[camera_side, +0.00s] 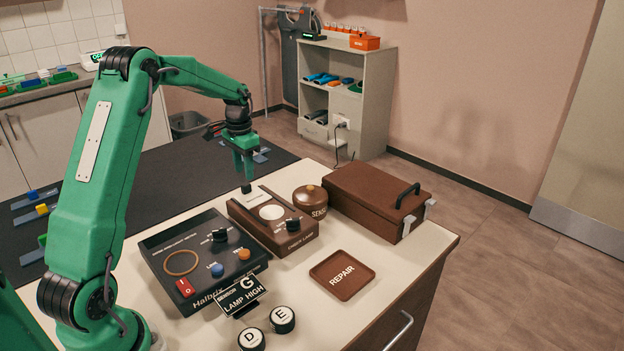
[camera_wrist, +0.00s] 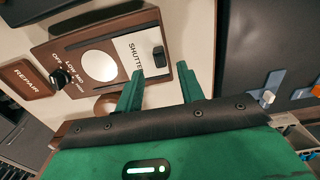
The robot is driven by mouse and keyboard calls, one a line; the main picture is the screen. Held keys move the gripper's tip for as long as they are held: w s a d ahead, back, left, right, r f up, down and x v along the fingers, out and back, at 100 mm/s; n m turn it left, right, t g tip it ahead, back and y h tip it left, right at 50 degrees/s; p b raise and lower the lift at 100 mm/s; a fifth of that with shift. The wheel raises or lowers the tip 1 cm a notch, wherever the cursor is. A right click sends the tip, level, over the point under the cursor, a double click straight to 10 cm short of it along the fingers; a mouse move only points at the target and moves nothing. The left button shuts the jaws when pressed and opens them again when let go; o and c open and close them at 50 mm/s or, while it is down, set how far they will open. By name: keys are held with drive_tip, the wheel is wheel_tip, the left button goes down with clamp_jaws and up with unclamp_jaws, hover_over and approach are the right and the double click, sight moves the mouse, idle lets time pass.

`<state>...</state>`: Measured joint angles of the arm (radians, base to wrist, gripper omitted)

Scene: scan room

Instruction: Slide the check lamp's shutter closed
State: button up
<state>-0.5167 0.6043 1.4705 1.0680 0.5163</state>
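The check lamp (camera_side: 302,238) is a brown box on the cream bench top. Its round white window (camera_side: 271,212) is uncovered; the window also shows in the wrist view (camera_wrist: 99,66). The white shutter plate (camera_wrist: 136,42), marked SHUTTER, lies between rails at the end away from the dial, beside the window. Its small dark knob (camera_wrist: 158,53) stands on the plate. My gripper (camera_side: 246,176) is over the shutter end, pointing down. In the wrist view its fingers (camera_wrist: 160,70) are apart and empty, with the knob near the gap between the tips. I cannot tell whether they touch it.
A dark meter box (camera_side: 205,283) stands left of the lamp. A round brown pot (camera_side: 310,197) and a brown case (camera_side: 365,195) stand to the right. A REPAIR tray (camera_side: 342,275), a sign (camera_side: 242,297) and pucks D (camera_side: 251,339) and E (camera_side: 282,320) are in front.

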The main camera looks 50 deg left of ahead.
sight(246, 184)
drive_tip(key=shift+f, duration=2.6)
drive_tip(key=shift+c, duration=0.5)
clamp_jaws()
